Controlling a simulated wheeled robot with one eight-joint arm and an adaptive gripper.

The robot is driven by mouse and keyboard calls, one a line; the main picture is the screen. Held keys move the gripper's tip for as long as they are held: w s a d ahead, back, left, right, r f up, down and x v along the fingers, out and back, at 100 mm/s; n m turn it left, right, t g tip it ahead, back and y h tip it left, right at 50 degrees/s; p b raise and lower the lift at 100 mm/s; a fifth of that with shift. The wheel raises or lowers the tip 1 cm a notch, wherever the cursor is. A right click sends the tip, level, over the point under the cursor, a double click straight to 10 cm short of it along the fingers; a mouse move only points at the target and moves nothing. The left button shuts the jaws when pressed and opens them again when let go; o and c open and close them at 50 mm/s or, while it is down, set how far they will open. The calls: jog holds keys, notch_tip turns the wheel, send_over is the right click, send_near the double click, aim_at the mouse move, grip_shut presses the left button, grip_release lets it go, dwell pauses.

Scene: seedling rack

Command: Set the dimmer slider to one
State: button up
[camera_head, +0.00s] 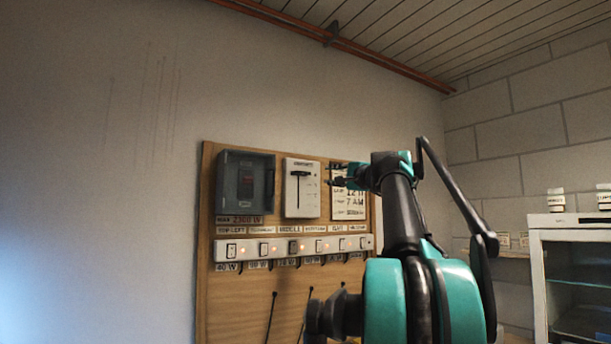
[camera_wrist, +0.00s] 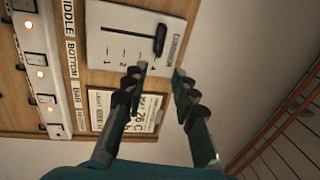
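The dimmer (camera_head: 301,204) is a white plate with a vertical slot on the wooden board. Its dark slider handle (camera_head: 300,173) stands near the top of the slot. In the wrist view the dimmer plate (camera_wrist: 110,22) appears turned sideways, with the slider handle (camera_wrist: 160,40) at the right end of the slot, beside the highest scale mark. The low marks lie towards the left. My gripper (camera_head: 331,176) is to the right of the dimmer, in front of the notice. In the wrist view my gripper (camera_wrist: 160,72) is open and empty, its fingertips apart from the handle.
A grey breaker box (camera_head: 245,182) is left of the dimmer. A strip of lit switches (camera_head: 293,248) runs below, with hanging cables under it. A printed notice (camera_head: 350,207) is right of the dimmer. A white glass-fronted cabinet (camera_head: 537,280) stands at the far right.

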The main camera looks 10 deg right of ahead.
aim_at(305, 172)
jog(key=x, duration=1.7)
jog(key=shift+w+r, duration=0.2)
jog(key=shift+r, duration=0.05)
jog(key=shift+c, duration=0.4)
grip_shut()
